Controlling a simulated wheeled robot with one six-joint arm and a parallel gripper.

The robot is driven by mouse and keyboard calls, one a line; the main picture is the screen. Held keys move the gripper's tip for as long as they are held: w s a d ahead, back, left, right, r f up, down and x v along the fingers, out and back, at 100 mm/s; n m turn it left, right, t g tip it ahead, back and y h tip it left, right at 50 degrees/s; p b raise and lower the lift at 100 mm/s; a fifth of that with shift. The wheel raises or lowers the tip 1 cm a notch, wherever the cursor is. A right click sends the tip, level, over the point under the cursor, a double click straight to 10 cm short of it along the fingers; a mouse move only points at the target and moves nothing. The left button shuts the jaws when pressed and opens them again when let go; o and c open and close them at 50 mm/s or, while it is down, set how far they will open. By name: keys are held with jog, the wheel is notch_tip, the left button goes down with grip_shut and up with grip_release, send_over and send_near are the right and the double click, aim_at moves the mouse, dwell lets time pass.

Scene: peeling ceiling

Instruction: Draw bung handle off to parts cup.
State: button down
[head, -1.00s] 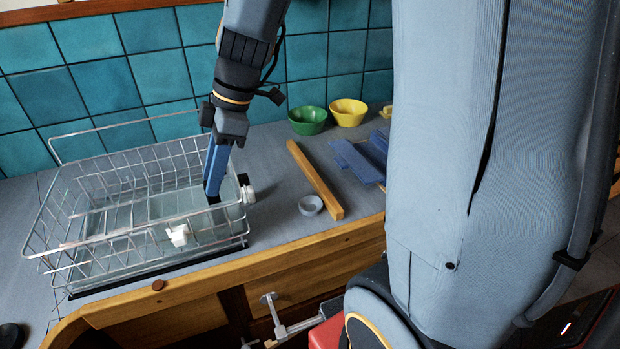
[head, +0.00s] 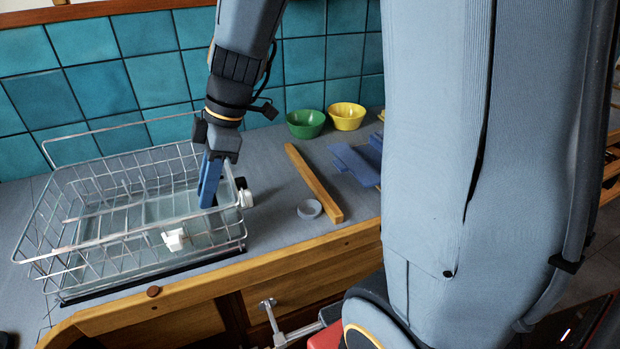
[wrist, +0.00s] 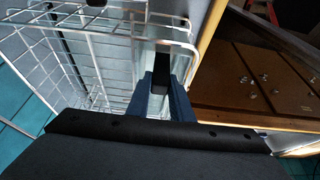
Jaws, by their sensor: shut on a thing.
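My gripper (head: 209,195) points down inside the right end of the wire basket, its blue fingers close together. In the wrist view my gripper (wrist: 163,88) is shut on a dark, narrow bar between the fingers, which I take as the bung handle (wrist: 162,66). Its lower end and whatever it joins are hidden, so I cannot tell whether it is seated or free. A small round grey cup (head: 309,209), likely the parts cup, stands on the counter to the right of the basket.
The wire basket (head: 122,238) surrounds a clear tank with white fittings (head: 174,239) at its front and right. A wooden bar (head: 314,183) lies beside the cup. Green (head: 306,123) and yellow (head: 347,116) bowls and blue pieces (head: 355,162) are behind. Counter between basket and cup is clear.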

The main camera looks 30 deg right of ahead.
jog(key=shift+r, duration=0.1)
jog(key=shift+r+p, duration=2.4)
jog(key=shift+r, duration=1.65)
jog(key=shift+r, duration=0.1)
